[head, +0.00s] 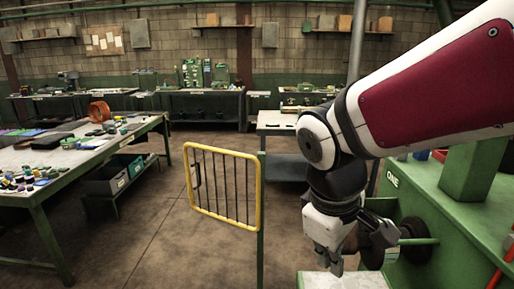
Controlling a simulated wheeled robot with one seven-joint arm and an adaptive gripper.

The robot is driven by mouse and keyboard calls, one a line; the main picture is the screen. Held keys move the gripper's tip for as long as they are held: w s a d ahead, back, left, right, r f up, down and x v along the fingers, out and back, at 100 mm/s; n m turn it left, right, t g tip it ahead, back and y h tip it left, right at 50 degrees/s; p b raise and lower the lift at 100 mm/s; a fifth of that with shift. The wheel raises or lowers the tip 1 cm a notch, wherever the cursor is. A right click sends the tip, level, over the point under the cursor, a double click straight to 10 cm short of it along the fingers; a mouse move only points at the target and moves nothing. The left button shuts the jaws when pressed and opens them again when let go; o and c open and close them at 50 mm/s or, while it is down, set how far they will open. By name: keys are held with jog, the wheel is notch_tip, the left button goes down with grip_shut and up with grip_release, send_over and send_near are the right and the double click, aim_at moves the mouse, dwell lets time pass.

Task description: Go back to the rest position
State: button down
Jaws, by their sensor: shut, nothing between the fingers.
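My gripper (336,266) is at the lower right of the head view, pointing down at the end of my bent arm. Its fingers are together with nothing seen between them. It hangs just above a pale flat surface (343,281) at the bottom edge; whether it touches is hard to tell. It is close beside the green machine (440,215) marked "ONE". A dark round part (415,240) of the machine, with a green rod, is just right of the gripper. No rubber sleeve can be made out for certain.
A yellow-framed gate (259,192) on a green post stands left of my gripper. A long workbench (40,190) with many small parts is at the left, with bins (105,178) under it. More benches (205,105) line the back wall. The floor between is clear.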

jog(key=s+d+r+m+t+y, duration=0.2)
jog(key=s+d+r+m, duration=0.3)
jog(key=s+m, duration=0.3)
jog(key=shift+s+d+r+m+t, duration=0.25)
jog(key=shift+s+d+t, duration=0.25)
jog(key=shift+d+t, duration=0.3)
